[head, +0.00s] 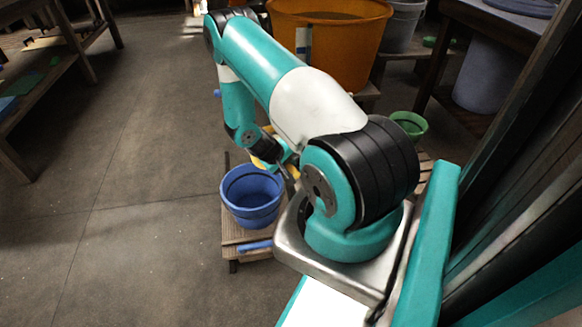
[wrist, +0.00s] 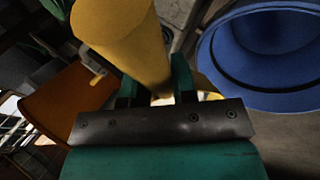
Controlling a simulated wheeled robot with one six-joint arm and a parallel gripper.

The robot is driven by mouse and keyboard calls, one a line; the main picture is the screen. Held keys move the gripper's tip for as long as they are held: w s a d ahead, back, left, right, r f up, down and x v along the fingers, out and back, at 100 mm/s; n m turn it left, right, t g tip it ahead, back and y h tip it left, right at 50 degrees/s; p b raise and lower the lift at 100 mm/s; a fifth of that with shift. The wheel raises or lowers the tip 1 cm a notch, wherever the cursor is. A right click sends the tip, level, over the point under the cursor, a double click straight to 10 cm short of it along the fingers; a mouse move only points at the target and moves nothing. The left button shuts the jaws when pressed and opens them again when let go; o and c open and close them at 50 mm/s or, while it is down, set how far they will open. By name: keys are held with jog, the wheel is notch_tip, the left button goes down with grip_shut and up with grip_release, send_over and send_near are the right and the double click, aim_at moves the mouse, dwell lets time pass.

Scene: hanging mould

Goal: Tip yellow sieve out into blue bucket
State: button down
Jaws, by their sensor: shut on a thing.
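The blue bucket (head: 252,200) stands on a low wooden stand in the head view, its mouth facing up. Its open mouth also shows at the right of the wrist view (wrist: 232,88). My gripper (wrist: 155,80) is shut on the yellow sieve (wrist: 118,32), whose yellow body rises up and left from between the two teal fingers. In the head view only a small yellow part of the sieve (head: 263,162) shows, just behind the bucket's far rim; my arm hides the rest. The sieve's contents are not visible. In the wrist view the sieve is left of the bucket, apart from it.
The low wooden stand (head: 231,235) also carries a blue bar (head: 256,246) in front of the bucket. A large orange tub (head: 345,40), a grey bucket (head: 402,22) and a green pot (head: 410,122) stand behind my arm.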

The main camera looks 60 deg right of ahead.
jog(key=w+a+f+g+h+b, duration=0.1)
jog(key=w+a+g+h+b, duration=0.1)
jog(key=a+h+b, duration=0.3)
jog(key=g+h+b, duration=0.1)
jog(key=h+b, duration=0.3)
jog(key=b, duration=0.2)
jog(key=shift+a+f+b, duration=0.25)
jog(key=shift+b, duration=0.05)
jog(key=shift+r, duration=0.1)
dwell(1.1)
